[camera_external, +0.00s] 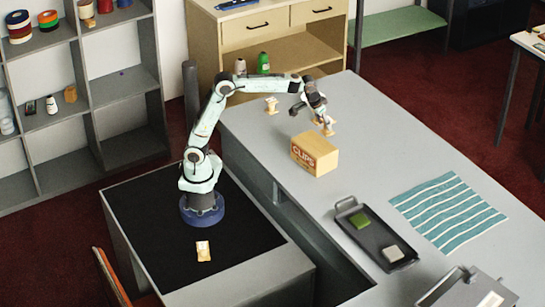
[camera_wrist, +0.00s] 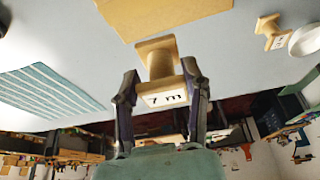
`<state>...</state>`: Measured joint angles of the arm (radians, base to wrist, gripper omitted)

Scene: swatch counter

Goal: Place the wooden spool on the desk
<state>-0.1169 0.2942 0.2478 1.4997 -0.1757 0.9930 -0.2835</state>
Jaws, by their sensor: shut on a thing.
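My gripper (camera_external: 321,115) is over the grey desk (camera_external: 385,140), just behind the clips box. In the wrist view my gripper (camera_wrist: 161,100) is shut on a pale wooden spool (camera_wrist: 157,60) with a white label reading "7 m". The held spool is small and partly hidden in the outside view (camera_external: 328,126); I cannot tell whether it touches the desk. A second, similar spool (camera_external: 271,105) stands on the desk to the left of my gripper. It also shows at the upper right of the wrist view (camera_wrist: 270,31).
A cardboard clips box (camera_external: 315,154) stands close in front of my gripper. A dark tray (camera_external: 375,238) with two small blocks and a teal striped mat (camera_external: 447,213) lie nearer. The desk right of my gripper is clear. Another small labelled item (camera_external: 203,250) sits on the black surface.

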